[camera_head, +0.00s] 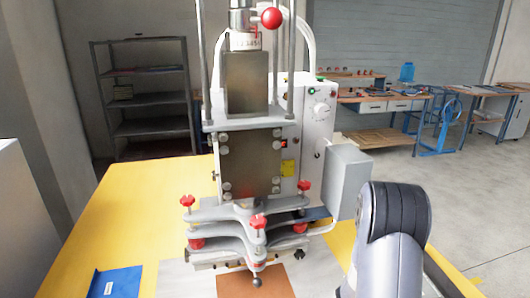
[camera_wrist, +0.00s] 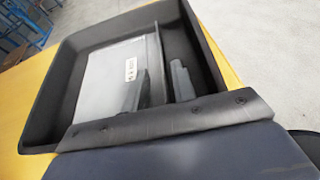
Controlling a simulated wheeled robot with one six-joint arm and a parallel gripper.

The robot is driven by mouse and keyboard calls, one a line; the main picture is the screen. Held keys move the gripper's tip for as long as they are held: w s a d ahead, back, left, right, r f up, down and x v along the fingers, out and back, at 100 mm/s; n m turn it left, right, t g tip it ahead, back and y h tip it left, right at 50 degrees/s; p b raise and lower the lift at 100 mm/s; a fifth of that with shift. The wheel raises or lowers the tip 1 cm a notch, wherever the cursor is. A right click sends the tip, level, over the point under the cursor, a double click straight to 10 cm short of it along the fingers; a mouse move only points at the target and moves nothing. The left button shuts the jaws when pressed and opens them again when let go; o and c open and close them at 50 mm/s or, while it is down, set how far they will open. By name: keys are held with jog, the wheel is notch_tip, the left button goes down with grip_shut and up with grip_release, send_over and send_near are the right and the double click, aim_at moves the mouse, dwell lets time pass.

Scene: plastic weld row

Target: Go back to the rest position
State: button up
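My gripper (camera_wrist: 162,78) shows in the wrist view as two dark fingers standing apart, so it is open. It is over a black tray (camera_wrist: 52,98) on the yellow table. A flat grey piece with a white label (camera_wrist: 112,75) lies in the tray, by the left finger. A thin upright edge shows between the fingers; I cannot tell whether it belongs to the tray or the piece. I see no grip on anything. In the head view my arm is at the lower right, and my gripper is hidden from that view.
A welding press (camera_head: 250,160) with red knobs stands on the yellow table (camera_head: 130,215). A grey box (camera_head: 347,180) juts from its right side, close to my arm. A blue labelled piece (camera_head: 116,283) lies front left. A brown square (camera_head: 258,284) lies before the press. Shelves (camera_head: 148,100) stand behind.

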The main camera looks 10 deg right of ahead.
jog(key=shift+d+f, duration=0.2)
jog(key=shift+d, duration=0.3)
jog(key=shift+w+r, duration=0.1)
jog(key=shift+r, duration=0.05)
